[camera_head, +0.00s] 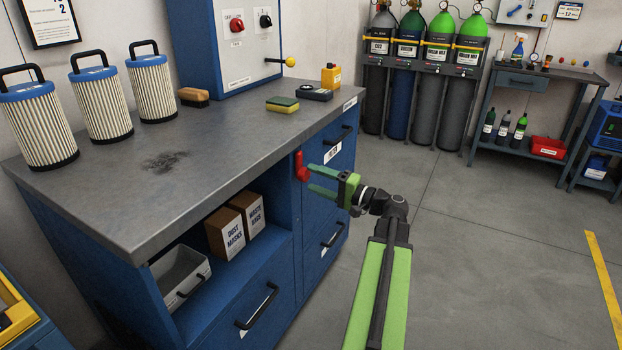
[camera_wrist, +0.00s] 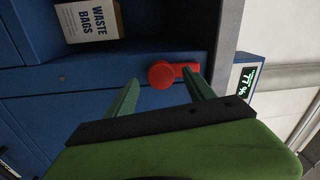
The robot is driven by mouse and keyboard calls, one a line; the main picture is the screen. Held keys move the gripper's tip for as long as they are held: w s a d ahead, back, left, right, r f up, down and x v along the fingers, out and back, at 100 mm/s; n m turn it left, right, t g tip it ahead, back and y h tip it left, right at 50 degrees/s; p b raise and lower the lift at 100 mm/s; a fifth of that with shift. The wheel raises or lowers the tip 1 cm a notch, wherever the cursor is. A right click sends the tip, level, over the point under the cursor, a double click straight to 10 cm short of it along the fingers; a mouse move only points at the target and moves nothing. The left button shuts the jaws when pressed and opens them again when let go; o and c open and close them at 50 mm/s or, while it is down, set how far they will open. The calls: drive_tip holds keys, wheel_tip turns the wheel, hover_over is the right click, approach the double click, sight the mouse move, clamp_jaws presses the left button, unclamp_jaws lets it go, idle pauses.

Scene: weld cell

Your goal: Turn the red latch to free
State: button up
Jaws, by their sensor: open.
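The red latch (camera_head: 301,166) is on the blue cabinet's front, just below the worktop edge. In the wrist view the red latch (camera_wrist: 165,73) shows a round knob with a short arm reaching to the right. My gripper (camera_head: 311,179) is open at the latch, its green fingers pointing at the cabinet front. In the wrist view my gripper (camera_wrist: 162,88) has one finger on each side of the latch, the right finger close to the end of the latch's arm. I cannot tell whether either finger touches it.
The worktop (camera_head: 200,160) above holds several filters, a brush (camera_head: 193,97) and a sponge (camera_head: 282,104). An open shelf with a dust masks box (camera_head: 225,233) and a waste bags box (camera_wrist: 88,20) is beside the latch. Drawer handles (camera_head: 332,234) stick out nearby. The floor at right is clear.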

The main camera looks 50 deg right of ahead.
drive_tip(key=b+v, duration=0.1)
drive_tip(key=v, duration=1.4)
drive_tip(key=shift+s+f, duration=0.1)
